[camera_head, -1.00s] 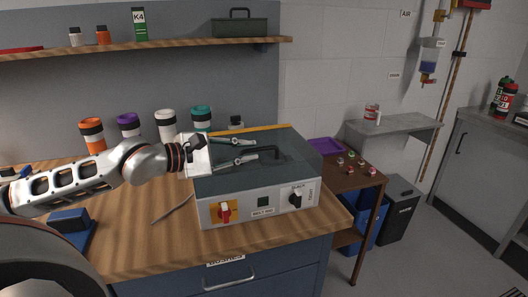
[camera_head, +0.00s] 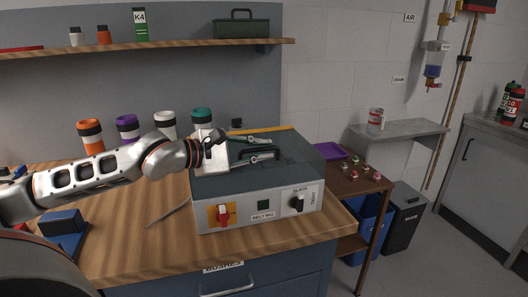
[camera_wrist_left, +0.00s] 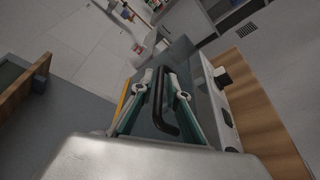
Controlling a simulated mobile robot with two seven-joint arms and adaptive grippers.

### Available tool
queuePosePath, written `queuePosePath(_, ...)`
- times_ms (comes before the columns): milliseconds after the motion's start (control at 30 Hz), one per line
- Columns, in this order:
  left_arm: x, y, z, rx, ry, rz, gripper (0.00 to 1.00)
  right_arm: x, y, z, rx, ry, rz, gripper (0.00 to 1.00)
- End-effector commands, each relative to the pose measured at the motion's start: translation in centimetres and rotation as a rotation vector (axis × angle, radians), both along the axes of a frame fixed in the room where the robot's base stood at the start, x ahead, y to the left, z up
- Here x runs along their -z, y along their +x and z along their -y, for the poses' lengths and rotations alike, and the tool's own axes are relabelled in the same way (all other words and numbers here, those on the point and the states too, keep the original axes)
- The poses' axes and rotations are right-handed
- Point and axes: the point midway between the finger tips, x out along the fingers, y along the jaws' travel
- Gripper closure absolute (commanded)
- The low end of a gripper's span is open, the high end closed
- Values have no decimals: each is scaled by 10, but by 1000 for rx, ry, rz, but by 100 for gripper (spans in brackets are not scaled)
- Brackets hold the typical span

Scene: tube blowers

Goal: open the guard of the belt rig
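The belt rig (camera_head: 289,218) is a light grey box with a dark top on the wooden bench. Its front has a red switch on a yellow plate, a black knob and a label. The guard (camera_head: 296,160) is the dark see-through cover on top and lies closed. My left gripper (camera_head: 261,149) reaches over it from the left. In the left wrist view the black guard handle (camera_wrist_left: 159,108) lies between the two fingers (camera_wrist_left: 160,82), which are apart on either side of it. I cannot tell whether the fingertips touch it. My right gripper is not in view.
Several lidded jars stand behind, the teal-lidded one (camera_head: 202,119) close to my left wrist. A shelf (camera_head: 150,48) runs above. A blue block (camera_head: 63,222) lies at the bench's left. A brown side table (camera_head: 352,185) with small parts stands right of the rig.

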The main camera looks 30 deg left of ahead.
Motion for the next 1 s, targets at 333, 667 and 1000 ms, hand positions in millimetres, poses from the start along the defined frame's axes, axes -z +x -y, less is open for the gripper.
queuePosePath(333,1,6,3,2,1,-1,85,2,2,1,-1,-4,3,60)
queuePosePath(667,1,6,4,2,1,-1,100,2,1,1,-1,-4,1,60)
queuePosePath(1000,-4,6,3,1,-10,-7,100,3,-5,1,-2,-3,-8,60)
